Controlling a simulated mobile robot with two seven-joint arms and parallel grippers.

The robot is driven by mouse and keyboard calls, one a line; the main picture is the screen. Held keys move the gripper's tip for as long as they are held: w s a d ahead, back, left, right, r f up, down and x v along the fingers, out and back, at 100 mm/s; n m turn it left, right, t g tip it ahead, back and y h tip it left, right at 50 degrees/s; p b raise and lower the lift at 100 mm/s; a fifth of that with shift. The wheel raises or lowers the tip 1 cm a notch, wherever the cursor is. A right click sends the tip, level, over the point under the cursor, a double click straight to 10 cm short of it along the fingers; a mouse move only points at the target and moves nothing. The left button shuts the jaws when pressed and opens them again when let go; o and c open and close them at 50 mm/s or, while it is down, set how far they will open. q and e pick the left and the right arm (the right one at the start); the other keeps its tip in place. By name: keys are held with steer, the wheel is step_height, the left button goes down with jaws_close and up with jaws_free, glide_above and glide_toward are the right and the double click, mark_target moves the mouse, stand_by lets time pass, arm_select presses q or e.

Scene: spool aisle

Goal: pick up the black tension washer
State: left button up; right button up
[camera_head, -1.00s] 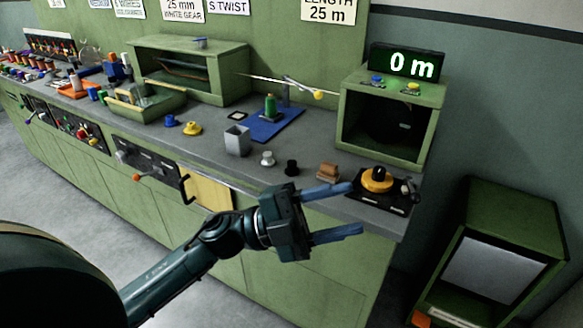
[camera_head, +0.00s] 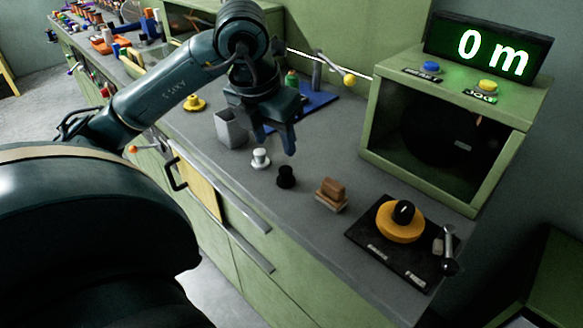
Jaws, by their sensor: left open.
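The black tension washer (camera_head: 286,177) is a small dark piece with a wider base, standing on the grey bench top. A similar white piece (camera_head: 261,158) stands just left of it. My left gripper (camera_head: 275,142) points down over the bench, slightly beyond and above these two pieces in the picture. Its fingers are apart, with nothing seen between them. The washer is in full view and the gripper appears apart from it. My right gripper is not in view.
A grey square cup (camera_head: 230,129) stands left of the gripper. A brown block (camera_head: 331,194) and a black plate with a yellow disc (camera_head: 401,222) stand to the right. A green box with a display (camera_head: 490,54) is behind. Bare bench lies between washer and box.

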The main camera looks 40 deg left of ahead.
mark_target(285, 170)
arm_select(q)
steer(key=x, duration=0.9)
steer(key=shift+w+f+b, duration=0.2)
steer(key=shift+f+b, duration=0.15)
steer(key=shift+f, duration=0.05)
steer(key=shift+c, duration=0.6)
jaws_close()
